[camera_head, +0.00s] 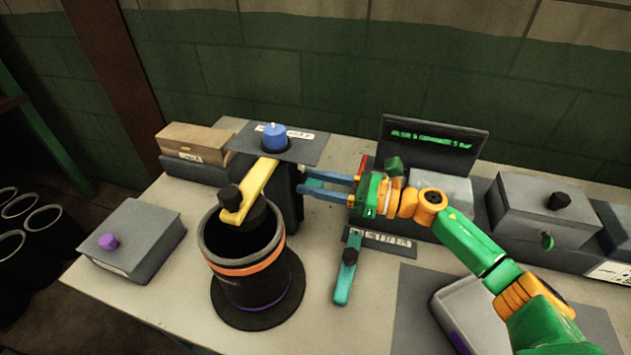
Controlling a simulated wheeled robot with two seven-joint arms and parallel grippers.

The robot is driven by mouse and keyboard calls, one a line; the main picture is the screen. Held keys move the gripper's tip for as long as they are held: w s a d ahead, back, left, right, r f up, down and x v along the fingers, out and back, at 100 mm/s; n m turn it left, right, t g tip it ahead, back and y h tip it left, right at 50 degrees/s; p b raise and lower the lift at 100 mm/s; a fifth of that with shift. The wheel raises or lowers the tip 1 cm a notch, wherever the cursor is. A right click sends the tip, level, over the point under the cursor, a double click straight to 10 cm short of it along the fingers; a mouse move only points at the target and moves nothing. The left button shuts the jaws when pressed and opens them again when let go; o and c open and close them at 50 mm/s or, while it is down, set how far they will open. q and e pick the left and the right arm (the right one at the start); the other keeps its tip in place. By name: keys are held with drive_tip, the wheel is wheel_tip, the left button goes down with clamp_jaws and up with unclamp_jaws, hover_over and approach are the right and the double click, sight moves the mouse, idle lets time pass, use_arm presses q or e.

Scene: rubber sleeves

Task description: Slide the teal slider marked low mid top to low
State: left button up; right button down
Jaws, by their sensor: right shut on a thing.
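My right gripper (304,182) reaches left to the right side of a dark upright box (292,212). Its two blue fingers are shut on a small teal piece (313,182) at that side, which looks like the slider's handle. The fingers and the viewing angle hide most of the slider. I cannot read its low, mid and top marks or tell its position. My left gripper is not in view.
A black pot (250,290) with an orange band stands left of the box, under a yellow arm (250,192). A teal lever (345,275) lies in front of my gripper. A blue knob (274,137) tops the dark panel behind. Grey boxes (540,215) stand right.

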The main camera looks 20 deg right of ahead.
idle(0.8)
wheel_tip(320, 180, down, 4)
drive_tip(key=b, duration=0.5)
drive_tip(key=shift+f, duration=0.1)
drive_tip(key=c, duration=0.6)
unclamp_jaws()
